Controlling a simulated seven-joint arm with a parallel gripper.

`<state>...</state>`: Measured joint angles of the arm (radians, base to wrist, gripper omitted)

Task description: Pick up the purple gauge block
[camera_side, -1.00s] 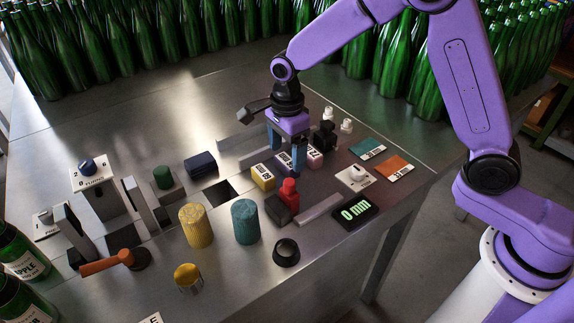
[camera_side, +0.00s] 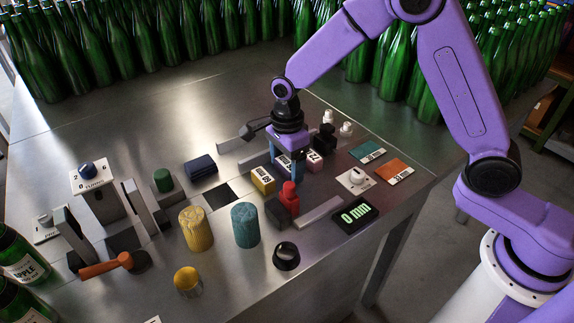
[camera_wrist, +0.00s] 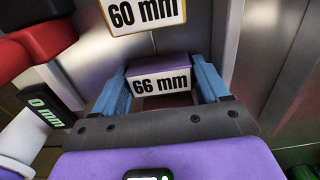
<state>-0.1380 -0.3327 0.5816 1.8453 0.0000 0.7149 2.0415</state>
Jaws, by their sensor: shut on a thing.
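The purple gauge block (camera_side: 284,161) stands in a row on the metal bench, between a yellow block (camera_side: 262,181) and a pink block (camera_side: 314,159). In the wrist view the purple block (camera_wrist: 158,72) has a purple top and a white face reading "66 mm". My gripper (camera_side: 284,167) reaches down over it, with its blue fingers on either side of it. In the wrist view my gripper (camera_wrist: 158,80) is shut on the block. The yellow block's "60 mm" face (camera_wrist: 147,14) is just beyond. Whether the purple block touches the bench is hidden.
A red-topped device (camera_side: 289,196) and a display reading "0 mm" (camera_side: 356,215) stand in front. A black fixture (camera_side: 324,139) is close behind to the right. Yellow (camera_side: 195,227) and teal (camera_side: 245,225) cylinders stand front left. The bench is clear toward the back left.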

